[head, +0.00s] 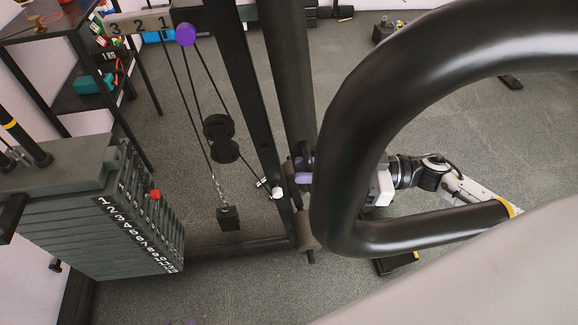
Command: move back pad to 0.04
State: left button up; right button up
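No part is clearly identifiable as the back pad. A large pale grey surface (490,280) fills the lower right corner, and I cannot tell whether it is the pad. My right arm comes in from the right behind a thick black padded bar (340,140). The white body of my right gripper (381,186) shows past the bar's inner edge; its fingers are hidden behind the bar. A small purple part (303,178) shows on the other side of the bar, beside the upright post. I cannot tell whether the gripper touches it. My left gripper is not in view.
A weight stack (110,225) with a red pin (155,194) stands at left. A purple knob (186,34) sits by a numbered bar (140,20). Cables and a pulley (220,137) hang beside dark upright posts (290,75). A shelf (90,95) stands behind. Grey floor is open at upper right.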

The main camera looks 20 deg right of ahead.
jog(key=shift+x, duration=2.25)
grip_shut()
jog(key=shift+d, duration=0.1)
